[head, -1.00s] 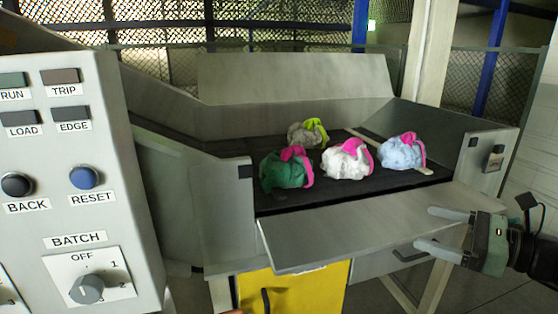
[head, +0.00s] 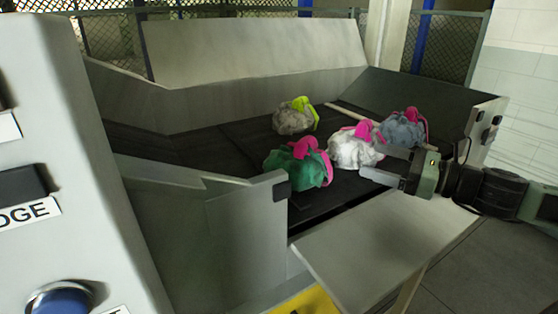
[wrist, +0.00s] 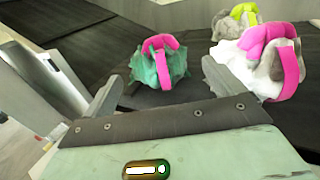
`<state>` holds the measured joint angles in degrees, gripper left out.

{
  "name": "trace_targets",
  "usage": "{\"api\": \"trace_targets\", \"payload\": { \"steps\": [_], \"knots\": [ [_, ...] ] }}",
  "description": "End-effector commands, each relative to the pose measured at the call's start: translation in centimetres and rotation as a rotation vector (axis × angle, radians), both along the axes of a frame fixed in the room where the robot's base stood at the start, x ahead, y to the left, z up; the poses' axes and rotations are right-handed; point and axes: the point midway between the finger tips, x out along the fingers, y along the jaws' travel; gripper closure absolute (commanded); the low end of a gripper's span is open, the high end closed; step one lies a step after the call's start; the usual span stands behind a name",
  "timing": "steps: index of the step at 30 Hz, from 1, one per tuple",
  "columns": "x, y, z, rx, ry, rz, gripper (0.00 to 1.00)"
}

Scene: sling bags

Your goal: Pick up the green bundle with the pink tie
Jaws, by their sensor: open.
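The green bundle with the pink tie (head: 305,170) sits on the dark belt near its front edge, left of the white bundle. It also shows in the wrist view (wrist: 158,64), ahead of the fingers and between them, with a gap. My gripper (head: 384,166) is open and empty. In the head view it is to the right of the green bundle, in front of the white one. In the wrist view the fingertips (wrist: 172,82) point toward the bundles, the right one close to the white bundle.
A white bundle with a pink tie (head: 352,150), a blue-grey bundle with a pink tie (head: 402,132) and a grey bundle with a lime tie (head: 293,117) share the belt. Metal side walls (head: 225,215) bound it. A control panel (head: 70,150) stands at left.

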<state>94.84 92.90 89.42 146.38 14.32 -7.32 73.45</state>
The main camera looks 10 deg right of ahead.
Motion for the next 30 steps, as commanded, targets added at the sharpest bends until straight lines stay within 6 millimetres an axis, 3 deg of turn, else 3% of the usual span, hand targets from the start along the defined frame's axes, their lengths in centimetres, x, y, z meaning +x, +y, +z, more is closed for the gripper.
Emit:
{"api": "trace_targets", "payload": {
  "steps": [21, 30],
  "knots": [
    [7.9, 7.9, 0.2, 0.001, 0.001, 0.003, 0.06],
    [9.3, 9.6, 0.5, 0.001, 0.001, 0.003, 0.06]
  ]
}}
